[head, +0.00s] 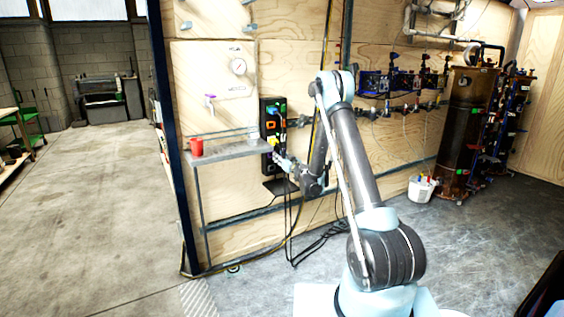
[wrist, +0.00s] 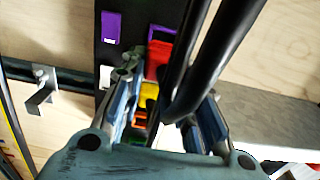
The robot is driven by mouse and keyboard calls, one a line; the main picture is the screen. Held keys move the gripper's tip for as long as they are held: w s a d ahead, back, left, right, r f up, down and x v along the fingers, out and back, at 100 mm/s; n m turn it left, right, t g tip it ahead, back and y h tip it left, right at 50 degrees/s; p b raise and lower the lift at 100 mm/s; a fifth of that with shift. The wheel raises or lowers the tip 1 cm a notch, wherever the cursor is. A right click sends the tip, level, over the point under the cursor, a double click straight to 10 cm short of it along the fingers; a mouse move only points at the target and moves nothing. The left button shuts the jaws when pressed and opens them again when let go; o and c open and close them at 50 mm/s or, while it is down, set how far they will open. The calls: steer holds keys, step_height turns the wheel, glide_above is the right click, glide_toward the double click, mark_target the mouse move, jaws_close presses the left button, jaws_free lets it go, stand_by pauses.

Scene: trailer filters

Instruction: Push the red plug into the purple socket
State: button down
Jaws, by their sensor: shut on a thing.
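In the wrist view the red plug (wrist: 157,62) is a red block just past my fingertips, in line with my gripper (wrist: 158,82). A purple-edged opening, which looks like the purple socket (wrist: 161,33), lies directly beyond the red plug on the black panel (wrist: 137,18). The plug overlaps its near edge; I cannot tell how deep it sits. In the head view my gripper (head: 277,158) is at the lower part of the black panel (head: 264,110); the plug is not clear there.
A purple rectangle (wrist: 110,27) sits beside the opening on the panel. A yellow part (wrist: 149,93) and an orange one lie close to my fingers. A narrow shelf (head: 230,150) with a red cup (head: 196,147) stands left of the panel. Black cables hang below.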

steer(key=shift+x, duration=1.65)
steer(key=shift+x, duration=1.05)
stand_by(0.5)
steer(key=c, duration=1.2)
jaws_free()
steer(key=shift+o, duration=0.2)
steer(key=v, duration=1.2)
steer(key=shift+r, duration=0.1)
